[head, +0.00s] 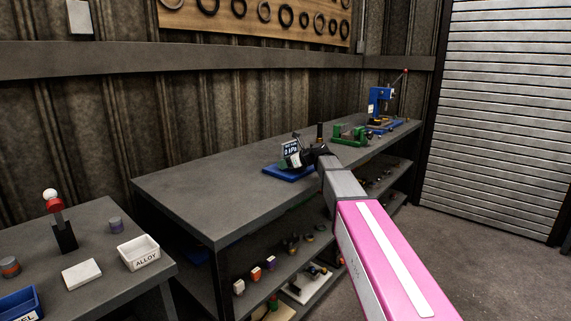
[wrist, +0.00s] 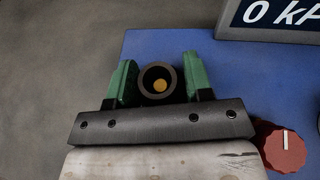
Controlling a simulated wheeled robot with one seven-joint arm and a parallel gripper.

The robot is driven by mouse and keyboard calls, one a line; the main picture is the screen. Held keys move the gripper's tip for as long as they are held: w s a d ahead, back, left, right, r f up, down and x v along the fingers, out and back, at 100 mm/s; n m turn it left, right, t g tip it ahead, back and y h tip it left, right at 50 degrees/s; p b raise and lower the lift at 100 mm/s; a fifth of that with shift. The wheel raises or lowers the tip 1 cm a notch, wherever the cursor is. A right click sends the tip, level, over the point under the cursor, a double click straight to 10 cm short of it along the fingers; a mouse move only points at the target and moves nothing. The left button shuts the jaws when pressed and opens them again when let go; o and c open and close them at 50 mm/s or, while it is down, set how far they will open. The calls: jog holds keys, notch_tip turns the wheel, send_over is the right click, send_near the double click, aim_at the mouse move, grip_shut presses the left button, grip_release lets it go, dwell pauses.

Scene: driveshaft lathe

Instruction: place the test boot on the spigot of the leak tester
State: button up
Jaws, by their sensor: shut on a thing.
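My gripper (wrist: 158,76) has its two green fingers shut on the test boot (wrist: 158,66), a dark round sleeve seen end-on between them. A small yellow-orange disc shows inside the boot's opening; I cannot tell whether it is the spigot. The leak tester has a blue base (wrist: 215,75) and a display reading 0 kPa (wrist: 275,14). In the head view, the tester's display (head: 291,150) and blue base (head: 284,172) are on the long bench, with my gripper (head: 303,157) close by. The spigot is not clearly visible.
A red knob (wrist: 282,146) lies close to the right of my gripper. A green fixture (head: 348,134) and a blue press (head: 379,103) stand farther along the bench (head: 200,195). The near left part of the bench top is clear.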

jog(key=o, duration=0.9)
jog(key=shift+r, duration=0.15)
jog(key=v, duration=1.2)
